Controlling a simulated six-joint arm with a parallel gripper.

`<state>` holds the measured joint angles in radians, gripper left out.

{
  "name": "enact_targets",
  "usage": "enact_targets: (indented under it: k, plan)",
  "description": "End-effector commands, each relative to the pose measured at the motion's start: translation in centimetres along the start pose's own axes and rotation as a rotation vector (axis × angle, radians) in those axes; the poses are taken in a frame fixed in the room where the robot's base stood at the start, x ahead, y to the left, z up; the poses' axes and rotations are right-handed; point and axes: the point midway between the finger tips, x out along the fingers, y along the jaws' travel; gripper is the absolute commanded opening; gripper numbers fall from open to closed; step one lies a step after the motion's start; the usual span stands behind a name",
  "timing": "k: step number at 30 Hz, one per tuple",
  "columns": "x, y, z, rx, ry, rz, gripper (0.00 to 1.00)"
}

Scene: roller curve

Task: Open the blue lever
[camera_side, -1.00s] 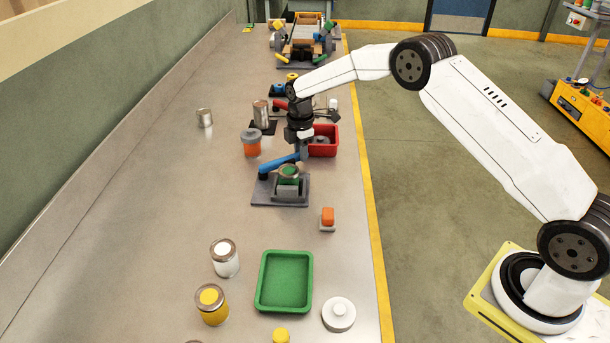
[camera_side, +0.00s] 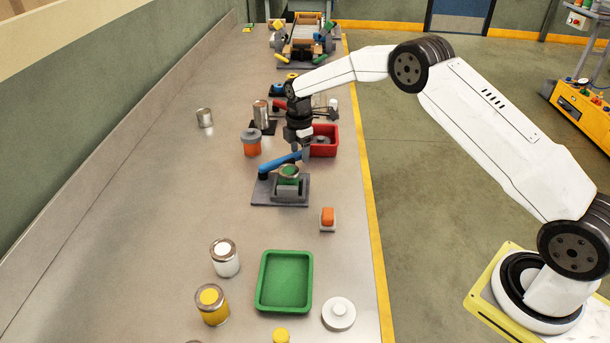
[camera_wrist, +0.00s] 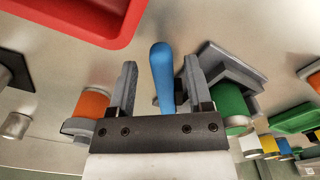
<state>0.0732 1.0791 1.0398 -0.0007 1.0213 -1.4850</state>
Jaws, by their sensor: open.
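The blue lever (camera_side: 280,161) is joined at its left end to a grey base plate (camera_side: 265,199) in the side view. It slopes up to the right towards my gripper (camera_side: 303,151). In the wrist view the blue lever (camera_wrist: 162,75) lies between the two spread fingers of my gripper (camera_wrist: 160,64). There is a visible gap on each side of it, so neither finger appears to touch it. My gripper is open. The lower part of the lever is hidden behind the gripper's body in the wrist view.
A can with green contents (camera_side: 289,172) sits in the grey fixture beside the lever. A red bin (camera_side: 328,141) stands close behind my gripper. An orange jar (camera_side: 251,145) is to the left. A green tray (camera_side: 262,297) and paint cans stand nearer the camera.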

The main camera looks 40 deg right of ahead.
Motion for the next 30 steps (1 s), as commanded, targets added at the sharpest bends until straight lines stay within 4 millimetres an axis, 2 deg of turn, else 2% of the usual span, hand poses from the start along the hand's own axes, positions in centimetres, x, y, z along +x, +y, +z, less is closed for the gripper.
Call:
enact_targets:
  k: [8,21,30]
  plan:
    - [-1.6,0.0,0.0,0.0,0.0,0.001,0.65]
    - [-6.8,0.1,0.0,0.0,0.0,0.002,0.65]
    - [-7.8,0.0,0.0,0.0,0.0,0.001,0.65]
